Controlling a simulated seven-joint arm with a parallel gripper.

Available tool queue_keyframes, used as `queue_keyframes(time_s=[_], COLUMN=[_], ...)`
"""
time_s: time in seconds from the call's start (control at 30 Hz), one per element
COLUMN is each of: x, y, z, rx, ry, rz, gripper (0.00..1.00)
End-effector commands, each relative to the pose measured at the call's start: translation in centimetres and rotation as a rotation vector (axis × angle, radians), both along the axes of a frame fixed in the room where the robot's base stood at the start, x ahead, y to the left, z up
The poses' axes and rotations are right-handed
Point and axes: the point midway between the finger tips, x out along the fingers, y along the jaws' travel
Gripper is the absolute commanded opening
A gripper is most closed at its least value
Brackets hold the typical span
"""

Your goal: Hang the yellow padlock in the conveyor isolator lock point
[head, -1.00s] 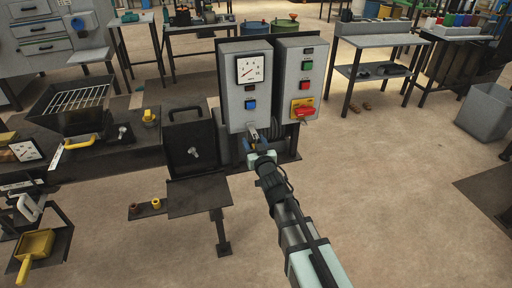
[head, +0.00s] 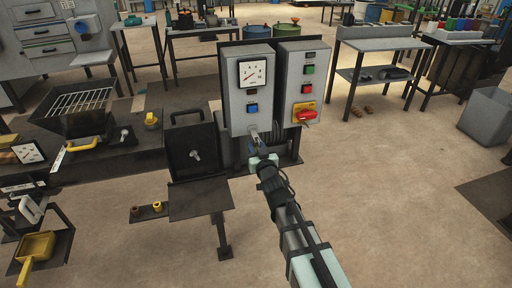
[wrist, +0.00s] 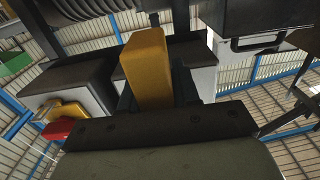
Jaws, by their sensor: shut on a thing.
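The yellow padlock (wrist: 147,65) shows in the wrist view as a plain yellow block at the jaws; its shackle cannot be made out. My gripper (head: 257,143) is shut on it, just below the left grey control box. The padlock cannot be made out in the head view. A red rotary handle on a yellow plate, the isolator (head: 305,114), is low on the right grey box, up and right of my gripper. In the wrist view the isolator (wrist: 60,126) is at the left edge, apart from the padlock. Its lock hole is too small to see.
A black panel (head: 192,145) and a small dark table (head: 200,198) stand left of my arm. Two small brownish-yellow pieces (head: 146,210) lie on a low shelf.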

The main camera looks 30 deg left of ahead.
Motion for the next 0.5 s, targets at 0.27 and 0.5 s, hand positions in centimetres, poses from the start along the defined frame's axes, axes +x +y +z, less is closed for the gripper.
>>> queue_keyframes(time_s=[0.27,0.5], x=[-0.01,-0.01], y=[0.0,-0.01], z=[0.01,0.01], rx=[0.0,0.0], ry=[0.0,0.0], rz=[0.0,0.0], gripper=[0.37,0.6])
